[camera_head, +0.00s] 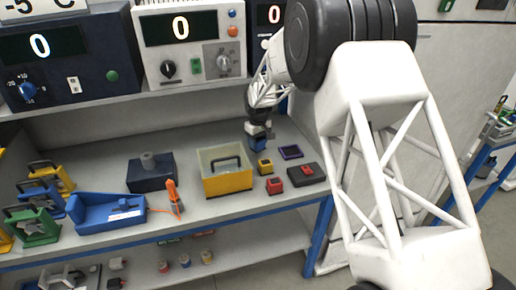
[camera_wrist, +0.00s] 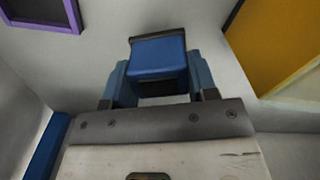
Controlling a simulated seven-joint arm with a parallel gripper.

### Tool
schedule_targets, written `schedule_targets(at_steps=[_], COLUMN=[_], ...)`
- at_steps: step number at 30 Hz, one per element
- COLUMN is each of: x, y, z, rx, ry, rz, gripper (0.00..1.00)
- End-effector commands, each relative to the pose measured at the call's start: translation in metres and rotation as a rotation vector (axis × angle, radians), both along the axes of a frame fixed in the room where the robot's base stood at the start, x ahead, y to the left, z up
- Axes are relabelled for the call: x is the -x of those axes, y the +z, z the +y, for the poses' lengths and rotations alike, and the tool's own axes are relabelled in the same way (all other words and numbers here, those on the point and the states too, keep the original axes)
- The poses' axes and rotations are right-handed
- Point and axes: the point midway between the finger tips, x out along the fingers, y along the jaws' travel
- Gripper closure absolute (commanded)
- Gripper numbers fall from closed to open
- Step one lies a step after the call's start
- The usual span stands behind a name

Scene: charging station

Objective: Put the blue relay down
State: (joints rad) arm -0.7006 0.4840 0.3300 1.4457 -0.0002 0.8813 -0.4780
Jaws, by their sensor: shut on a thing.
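The blue relay (camera_wrist: 158,55) is a small blue block with a dark top edge, held between the two blue fingers of my gripper (camera_wrist: 160,88) in the wrist view. In the head view my gripper (camera_head: 258,134) points down over the back right of the bench, with the blue relay (camera_head: 258,144) at its tip. My gripper is shut on the relay. I cannot tell whether the relay touches the bench surface. A purple square frame (camera_head: 291,152) lies to its right; its edge also shows at the upper left of the wrist view (camera_wrist: 72,12).
A yellow relay (camera_head: 264,167), a red relay (camera_head: 274,186) and a dark block with a red top (camera_head: 306,174) stand close in front. A yellow bin (camera_head: 228,183) is to the left. A blue tray (camera_head: 110,212) and an orange-handled tool (camera_head: 173,197) lie further left.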

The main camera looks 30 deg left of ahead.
Motion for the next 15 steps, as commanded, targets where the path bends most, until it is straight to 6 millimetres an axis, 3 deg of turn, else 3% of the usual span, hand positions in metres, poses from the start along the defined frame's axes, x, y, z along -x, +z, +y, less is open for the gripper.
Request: schedule_targets(at_steps=[10, 15], x=[0.0, 0.0], y=[-0.001, -0.013], z=[0.0, 0.0], rx=[0.0, 0.001], ry=[-0.001, -0.001], rz=[0.0, 0.002], gripper=[0.72, 0.72])
